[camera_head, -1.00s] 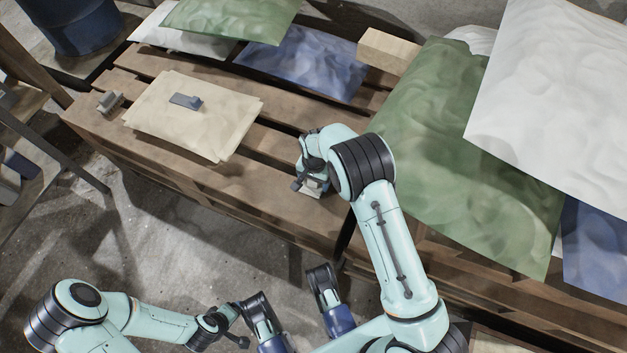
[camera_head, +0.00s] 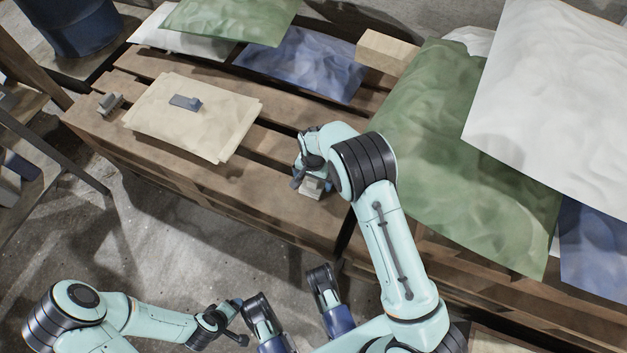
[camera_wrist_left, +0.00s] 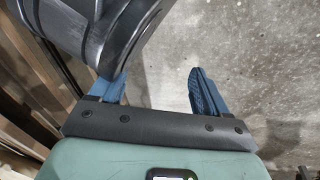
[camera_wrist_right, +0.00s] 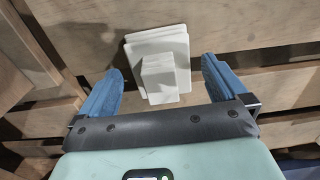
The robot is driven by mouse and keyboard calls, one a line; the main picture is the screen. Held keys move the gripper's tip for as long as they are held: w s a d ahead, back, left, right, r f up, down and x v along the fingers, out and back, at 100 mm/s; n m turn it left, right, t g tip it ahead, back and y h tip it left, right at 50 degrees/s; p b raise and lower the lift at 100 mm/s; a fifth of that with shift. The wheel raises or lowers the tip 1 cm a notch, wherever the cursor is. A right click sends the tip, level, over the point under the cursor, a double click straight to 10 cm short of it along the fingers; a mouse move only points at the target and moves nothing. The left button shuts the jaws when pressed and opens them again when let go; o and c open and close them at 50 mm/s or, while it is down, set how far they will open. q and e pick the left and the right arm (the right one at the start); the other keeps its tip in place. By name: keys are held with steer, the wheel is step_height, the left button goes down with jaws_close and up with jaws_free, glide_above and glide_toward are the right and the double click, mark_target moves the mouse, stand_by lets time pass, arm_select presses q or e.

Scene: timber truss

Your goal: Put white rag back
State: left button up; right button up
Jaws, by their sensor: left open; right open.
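A small white stack of flat squares with a white block on top (camera_wrist_right: 160,55), which looks like the folded white rag, lies on the wooden pallet. In the head view it shows partly (camera_head: 311,188) under my right gripper (camera_head: 308,179). In the right wrist view my right gripper (camera_wrist_right: 158,78) is open, with one blue finger on each side of the near part of the stack and gaps to both. I cannot tell its exact height above the slats. My left gripper (camera_wrist_left: 156,84) is open and empty over the concrete floor, away from the pallet.
A cream cloth stack (camera_head: 225,125) with a grey-blue clip-like piece (camera_head: 186,102) lies left on the pallet (camera_head: 270,208). A small grey block (camera_head: 110,102) sits at its left edge. Large green (camera_head: 450,150) and white (camera_head: 555,100) sacks crowd the right. A tan block (camera_head: 387,51) stands behind.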

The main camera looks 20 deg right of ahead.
step_height(320, 180, up, 6)
steer(key=shift+r+p, duration=0.25)
steer(key=shift+p, duration=0.5)
arm_select(q)
steer(key=shift+t, duration=0.3)
steer(key=r, duration=0.1)
steer(key=d+r, duration=0.1)
steer(key=w+r+p, duration=0.1)
steer(key=r, duration=0.1)
steer(key=shift+w+d+r, duration=0.1)
steer(key=shift+d, duration=0.15)
arm_select(e)
step_height(320, 180, up, 4)
steer(key=shift+f, duration=0.1)
